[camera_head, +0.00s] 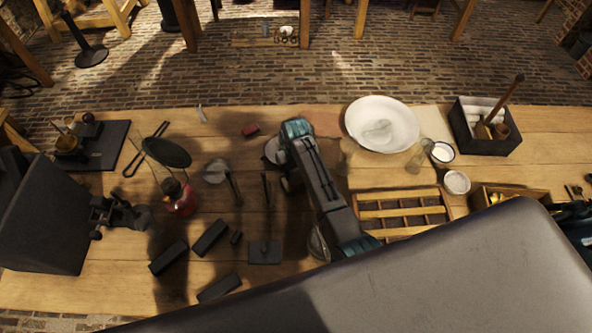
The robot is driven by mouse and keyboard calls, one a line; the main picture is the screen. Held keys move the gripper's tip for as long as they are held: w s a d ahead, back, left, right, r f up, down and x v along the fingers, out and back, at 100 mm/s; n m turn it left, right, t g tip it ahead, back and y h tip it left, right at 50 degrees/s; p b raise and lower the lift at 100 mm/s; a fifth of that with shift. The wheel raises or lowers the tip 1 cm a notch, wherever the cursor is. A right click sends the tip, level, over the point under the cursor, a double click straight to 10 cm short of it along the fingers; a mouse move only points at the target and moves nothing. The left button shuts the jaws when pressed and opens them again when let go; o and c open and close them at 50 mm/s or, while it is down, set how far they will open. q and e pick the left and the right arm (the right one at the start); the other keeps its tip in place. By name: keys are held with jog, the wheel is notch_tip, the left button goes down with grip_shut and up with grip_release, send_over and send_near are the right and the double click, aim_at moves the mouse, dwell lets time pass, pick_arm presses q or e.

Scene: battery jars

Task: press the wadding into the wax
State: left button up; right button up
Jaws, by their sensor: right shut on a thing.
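My right arm reaches over the middle of the table, and its teal-banded wrist bends down. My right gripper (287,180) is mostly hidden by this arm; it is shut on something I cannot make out. A grey round thing (272,151) shows beside the wrist, partly covered. I cannot tell which thing is the wadding or the wax. A small bowl (443,153) and a small round dish (456,182) with pale contents stand at the right. Clear glass vessels (419,157) stand near the white plate (375,112). My left gripper is not visible.
A slotted wooden rack (388,207) lies right of my arm. A dark box (491,126) with tools and pale rolls stands at the back right. A red-based burner (181,199) and several dark blocks (210,238) are left. My grey body covers the lower right.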

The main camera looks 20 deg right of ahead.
jog(key=shift+f, duration=0.55)
dwell(1.9)
jog(key=shift+r, duration=0.1)
jog(key=shift+r, duration=3.45)
